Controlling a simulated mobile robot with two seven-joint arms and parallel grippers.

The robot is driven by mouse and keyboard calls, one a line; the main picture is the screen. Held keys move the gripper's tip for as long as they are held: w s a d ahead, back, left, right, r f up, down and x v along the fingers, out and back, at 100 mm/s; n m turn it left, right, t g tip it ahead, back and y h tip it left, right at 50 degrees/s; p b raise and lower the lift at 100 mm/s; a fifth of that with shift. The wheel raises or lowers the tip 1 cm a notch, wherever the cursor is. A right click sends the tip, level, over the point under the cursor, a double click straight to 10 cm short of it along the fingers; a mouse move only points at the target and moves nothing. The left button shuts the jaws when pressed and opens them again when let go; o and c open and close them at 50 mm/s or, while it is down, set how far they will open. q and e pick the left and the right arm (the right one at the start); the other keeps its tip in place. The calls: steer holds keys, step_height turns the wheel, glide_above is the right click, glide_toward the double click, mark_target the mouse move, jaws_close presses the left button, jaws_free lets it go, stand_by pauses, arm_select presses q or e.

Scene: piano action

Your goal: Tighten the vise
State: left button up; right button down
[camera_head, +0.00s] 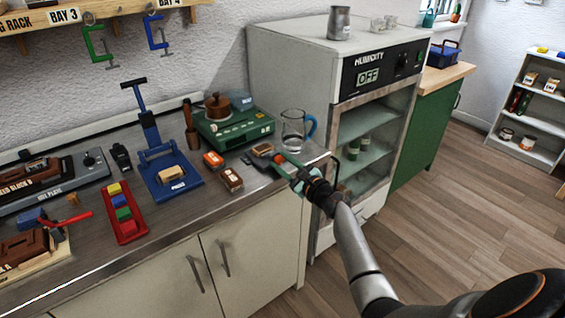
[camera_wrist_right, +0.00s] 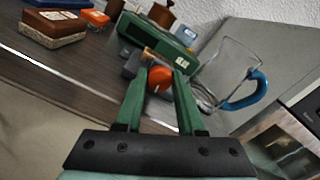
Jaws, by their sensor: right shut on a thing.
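A small grey vise (camera_wrist_right: 132,65) with a tan piece (camera_wrist_right: 150,53) at its top stands near the counter's front right edge. In the head view the tan-brown piece (camera_head: 262,149) shows there, and the vise body is mostly small and dark. An orange-red round knob (camera_wrist_right: 160,80) faces my right gripper. My right gripper (camera_head: 283,162) reaches in from the right with green fingers. In the right wrist view the gripper (camera_wrist_right: 159,88) has its fingertips on both sides of the knob, shut on it. My left gripper is not in view.
A glass jug (camera_head: 293,130) with a blue handle stands close behind my right gripper. A green device (camera_head: 232,127), orange box (camera_head: 213,160) and brown block (camera_head: 231,179) are nearby. A blue press (camera_head: 168,172) stands further left. A humidity cabinet (camera_head: 345,90) stands right of the counter.

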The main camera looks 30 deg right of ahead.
steer(key=c, duration=0.5)
jaws_free()
steer(key=s, duration=0.8)
steer(key=s+d, duration=0.1)
steer(key=s, duration=0.3)
steer(key=shift+s+p, duration=0.25)
steer(key=shift+p, duration=0.05)
